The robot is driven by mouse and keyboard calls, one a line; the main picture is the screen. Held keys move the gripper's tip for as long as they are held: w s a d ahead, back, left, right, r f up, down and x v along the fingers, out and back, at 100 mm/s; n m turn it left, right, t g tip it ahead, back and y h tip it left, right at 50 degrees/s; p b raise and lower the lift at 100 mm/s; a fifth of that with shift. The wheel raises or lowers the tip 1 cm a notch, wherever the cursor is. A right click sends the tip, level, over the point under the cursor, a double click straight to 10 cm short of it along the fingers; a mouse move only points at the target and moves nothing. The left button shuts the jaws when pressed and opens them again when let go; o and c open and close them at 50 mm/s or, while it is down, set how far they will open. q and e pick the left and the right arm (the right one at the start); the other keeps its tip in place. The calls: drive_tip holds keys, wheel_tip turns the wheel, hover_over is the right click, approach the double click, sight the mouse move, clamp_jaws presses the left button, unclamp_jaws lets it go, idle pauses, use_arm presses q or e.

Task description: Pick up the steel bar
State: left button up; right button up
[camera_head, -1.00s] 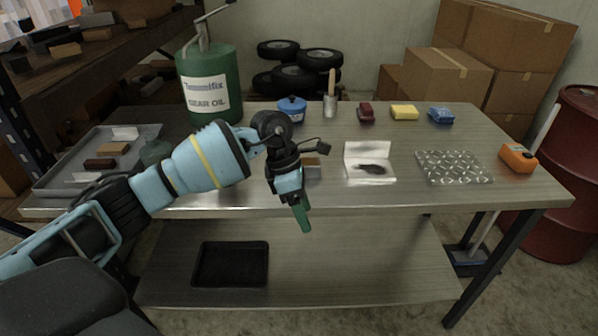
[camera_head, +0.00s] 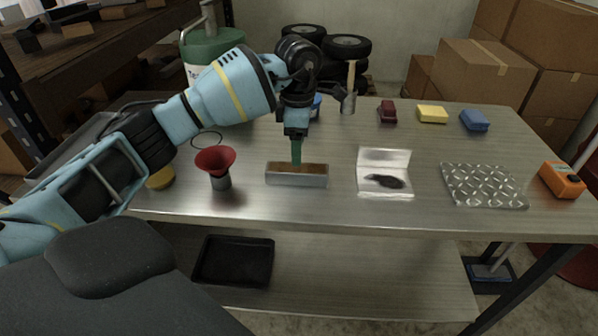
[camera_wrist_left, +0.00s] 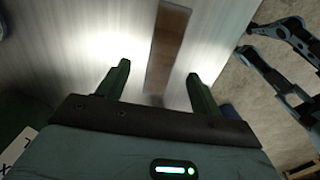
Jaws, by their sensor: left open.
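The steel bar (camera_head: 310,180) is a grey block with a brownish top, lying lengthwise left to right on the metal table. My left gripper (camera_head: 297,153) points down just above the bar's middle, and its green fingers overlap the bar's far edge in the head view. In the left wrist view the bar shows as a brown strip (camera_wrist_left: 168,45) between the two spread green fingers of the left gripper (camera_wrist_left: 158,72). The fingers are open and hold nothing. Whether they touch the bar cannot be told. My right gripper is out of view.
A red funnel (camera_head: 215,162) stands left of the bar on the table (camera_head: 400,218). A white sheet with a dark patch (camera_head: 385,158) lies to the right, then a patterned metal plate (camera_head: 484,185) and an orange box (camera_head: 562,180). Behind are red, yellow and blue blocks.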

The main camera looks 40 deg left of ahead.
sight(297, 169)
use_arm(q)
wheel_tip(297, 169, down, 2)
drive_tip(key=shift+w+f, duration=0.1)
drive_tip(key=shift+f, duration=0.45)
drive_tip(key=shift+s+f+p, duration=0.15)
drive_tip(key=shift+s+f, duration=0.05)
drive_tip(key=shift+f, duration=0.9)
drive_tip(key=shift+s+f+p, duration=0.15)
drive_tip(key=shift+f, duration=0.9)
clamp_jaws()
drive_tip(key=shift+w+r, duration=0.15)
drive_tip(key=shift+r, duration=0.05)
